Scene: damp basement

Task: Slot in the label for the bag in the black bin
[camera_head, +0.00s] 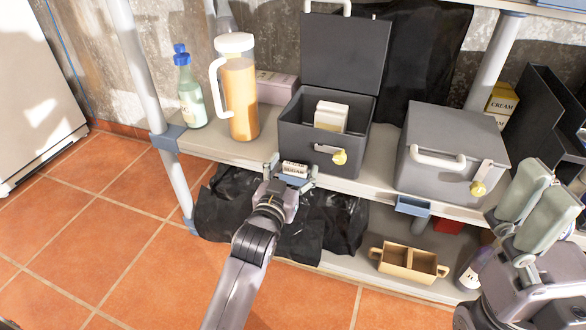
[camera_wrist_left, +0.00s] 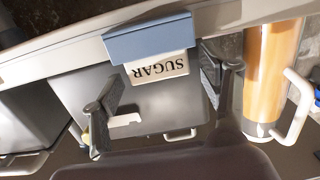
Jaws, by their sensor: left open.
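The black bin (camera_head: 320,137) stands with its lid up on the shelf, and a pale bag (camera_head: 331,116) is inside; I cannot read its print. A white label reading SUGAR (camera_head: 294,167) stands at the shelf edge in front of this bin. In the left wrist view the label (camera_wrist_left: 158,69) shows upside down, its lower part hidden in a blue holder (camera_wrist_left: 150,40). My left gripper (camera_head: 291,172) is open, its fingers (camera_wrist_left: 157,72) on either side of the label and apart from it. My right gripper (camera_head: 548,195) is at the far right, away from the label.
A closed grey bin (camera_head: 452,150) stands to the right, with an empty-looking blue holder (camera_head: 412,206) near it. A jug (camera_head: 240,95) and a bottle (camera_head: 190,95) stand left. A tan divided caddy (camera_head: 408,263) and black plastic (camera_head: 330,225) lie below.

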